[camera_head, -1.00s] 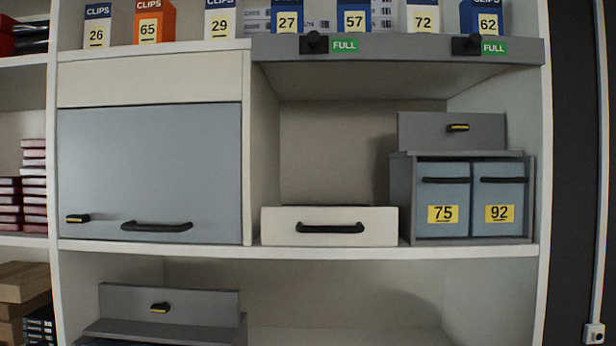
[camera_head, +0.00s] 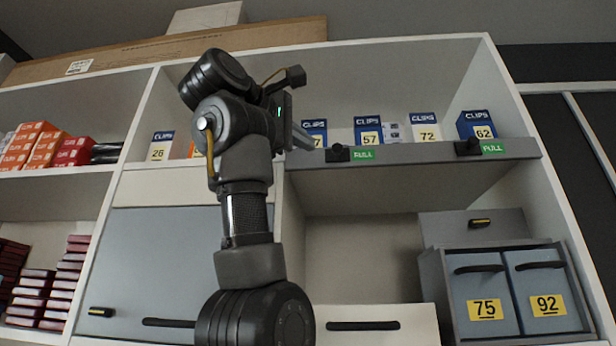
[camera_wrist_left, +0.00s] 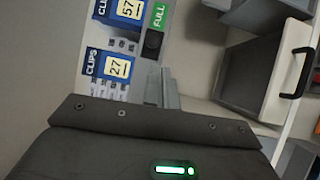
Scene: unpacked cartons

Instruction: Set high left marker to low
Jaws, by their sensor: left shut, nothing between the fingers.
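The high left marker (camera_head: 338,153) is a black knob on the grey shelf-edge rail, with a green FULL tag (camera_head: 363,155) showing to its right. A second black marker (camera_head: 468,147) with its own FULL tag (camera_head: 493,148) is farther right. My left gripper (camera_head: 308,142) is shut and empty, its tips just left of the left marker in the head view. In the left wrist view the shut fingers (camera_wrist_left: 166,88) point toward the left marker (camera_wrist_left: 152,44) and its FULL tag (camera_wrist_left: 159,15). A gap shows between them; contact is not visible. My right gripper is not in view.
Numbered clip boxes (camera_head: 424,127) stand on the shelf above the rail. Below are an open bay, a white drawer (camera_head: 375,322) and a grey unit with drawers 75 and 92 (camera_head: 485,298). My left arm covers part of the blue-grey door (camera_head: 150,255).

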